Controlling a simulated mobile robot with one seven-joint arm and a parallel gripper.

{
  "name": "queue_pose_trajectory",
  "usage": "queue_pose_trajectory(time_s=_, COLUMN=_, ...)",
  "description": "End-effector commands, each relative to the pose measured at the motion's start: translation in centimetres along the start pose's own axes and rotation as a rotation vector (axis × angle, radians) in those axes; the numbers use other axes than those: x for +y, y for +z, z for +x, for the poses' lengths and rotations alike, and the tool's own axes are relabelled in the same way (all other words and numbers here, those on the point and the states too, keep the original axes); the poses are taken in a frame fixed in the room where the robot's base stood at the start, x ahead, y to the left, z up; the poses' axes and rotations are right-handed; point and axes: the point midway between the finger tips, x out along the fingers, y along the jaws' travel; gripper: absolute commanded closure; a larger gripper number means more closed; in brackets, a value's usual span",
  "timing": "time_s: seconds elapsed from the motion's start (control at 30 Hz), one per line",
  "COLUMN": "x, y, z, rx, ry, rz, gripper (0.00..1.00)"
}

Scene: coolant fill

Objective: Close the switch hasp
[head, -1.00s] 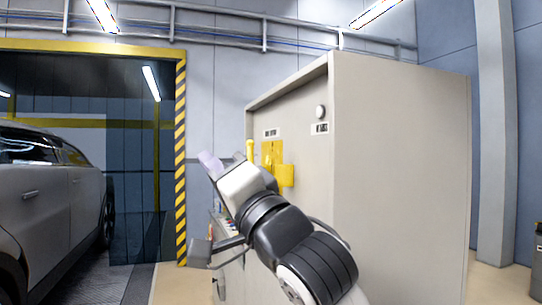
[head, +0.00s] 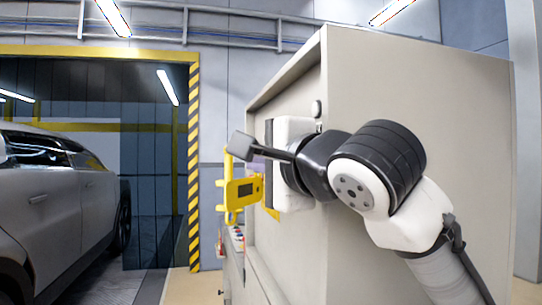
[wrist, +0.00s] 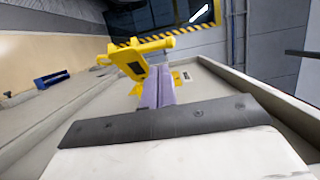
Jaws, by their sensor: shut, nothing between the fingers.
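The yellow switch hasp (head: 241,192) stands out from the front of the grey cabinet, left of my gripper in the head view. A dark rectangle shows on its face. In the wrist view the hasp (wrist: 132,62) is just beyond and left of my gripper's lavender fingers (wrist: 159,72). The fingers are together and empty. They are close to the hasp; I cannot tell if they touch it. A yellow plate (wrist: 180,78) on the panel shows just right of the fingers. In the head view my gripper's body hides part of the panel and most of the fingers.
The grey cabinet (head: 430,120) fills the right side, with a raised rim around its front. A blue handle-like part (wrist: 52,79) shows in the wrist view.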

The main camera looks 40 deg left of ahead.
Motion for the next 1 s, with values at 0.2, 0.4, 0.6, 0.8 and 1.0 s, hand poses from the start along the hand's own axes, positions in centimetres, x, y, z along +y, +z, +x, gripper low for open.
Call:
queue_pose_trajectory(time_s=0.2, x=-0.2, y=0.0, z=3.6, rx=0.000, ry=0.001, rz=0.001, gripper=1.00)
queue_pose_trajectory(time_s=0.4, x=0.0, y=-0.1, z=5.1, rx=0.001, ry=0.000, rz=0.000, gripper=1.00)
queue_pose_trajectory(time_s=0.6, x=0.0, y=0.0, z=5.3, rx=0.000, ry=-0.001, rz=0.000, gripper=1.00)
queue_pose_trajectory(time_s=0.8, x=0.0, y=0.0, z=5.3, rx=0.000, ry=-0.001, rz=-0.001, gripper=1.00)
queue_pose_trajectory(time_s=1.0, x=0.1, y=0.3, z=6.0, rx=0.010, ry=-0.001, rz=0.000, gripper=1.00)
